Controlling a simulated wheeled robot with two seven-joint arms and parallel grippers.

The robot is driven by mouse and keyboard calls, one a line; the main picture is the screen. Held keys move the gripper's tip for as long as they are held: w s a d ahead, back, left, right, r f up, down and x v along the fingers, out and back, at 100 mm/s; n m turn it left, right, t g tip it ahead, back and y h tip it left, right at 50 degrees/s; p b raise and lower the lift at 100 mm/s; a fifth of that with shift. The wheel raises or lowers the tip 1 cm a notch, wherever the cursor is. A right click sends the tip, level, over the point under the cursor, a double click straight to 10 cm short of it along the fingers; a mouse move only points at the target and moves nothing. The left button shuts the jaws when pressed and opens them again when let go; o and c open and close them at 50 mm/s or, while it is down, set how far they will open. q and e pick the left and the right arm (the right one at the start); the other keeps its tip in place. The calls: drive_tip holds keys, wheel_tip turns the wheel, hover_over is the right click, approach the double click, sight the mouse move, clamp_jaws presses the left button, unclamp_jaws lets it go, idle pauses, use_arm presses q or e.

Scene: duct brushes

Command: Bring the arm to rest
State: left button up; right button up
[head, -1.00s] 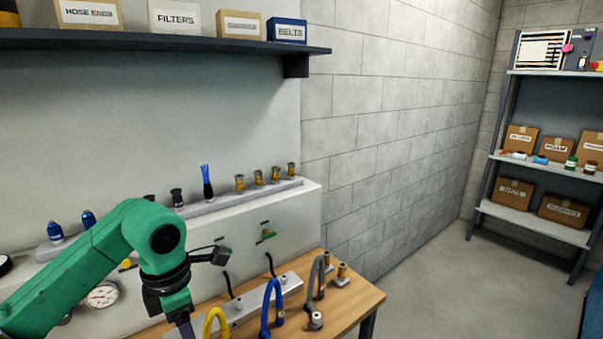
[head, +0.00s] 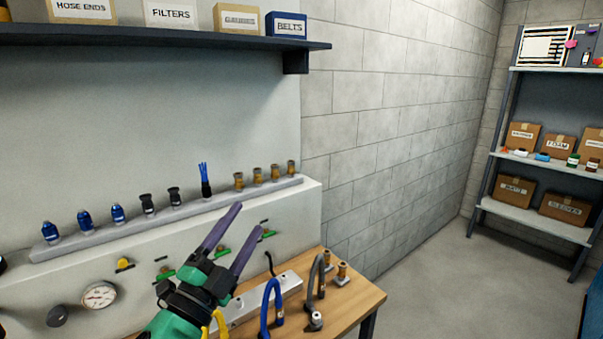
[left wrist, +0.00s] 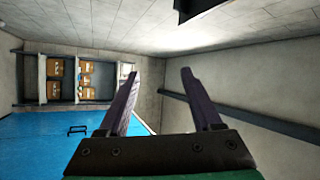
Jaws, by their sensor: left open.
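My left gripper (head: 231,232) is raised in front of the white cabinet, above the wooden bench, in the head view. Its two purple fingers are spread apart and point up and to the right, with nothing between them. In the left wrist view the gripper (left wrist: 158,95) is also open and empty, and the room's shelves and ceiling show beyond it. The green arm comes in from the bottom of the head view. My right gripper is not in view.
A grey rail (head: 105,234) behind the gripper holds several blue, black and brass fittings and a blue brush (head: 205,181). Blue (head: 270,308) and grey (head: 316,283) hoses stand on the bench (head: 352,298). A dark shelf (head: 150,36) with boxes hangs above. Open floor lies right.

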use_arm(q)
drive_tip(key=a+f+n+g+y, duration=0.4)
drive_tip(key=a+f+n+y, duration=0.55)
drive_tip(key=f, duration=0.45)
drive_tip(key=s+a+f+n+g, duration=0.35)
drive_tip(key=s+f+g, duration=0.2)
drive_tip(key=f, duration=0.55)
drive_tip(key=s+f+n+g, duration=0.3)
drive_tip(key=s+f+g, duration=0.4)
drive_tip(key=s+f, duration=0.55)
drive_tip(key=s+f+g+b, duration=0.1)
drive_tip(key=s+f+b, duration=0.15)
drive_tip(key=f, duration=1.05)
drive_tip(key=s+f+g+b, duration=0.1)
drive_tip(key=s+f+b, duration=0.15)
drive_tip(key=f, duration=0.95)
drive_tip(key=s+a+f+b, duration=0.1)
drive_tip(key=s+f+b, duration=0.1)
drive_tip(key=s+f, duration=0.6)
drive_tip(key=s+a+f+b, duration=0.1)
drive_tip(key=s+f+b, duration=0.2)
drive_tip(key=s+f, duration=0.5)
wheel_tip(320, 180, down, 6)
drive_tip(key=shift+s+a+r+g, duration=0.25)
drive_tip(key=shift+s+a+g, duration=0.05)
drive_tip(key=shift+g, duration=0.15)
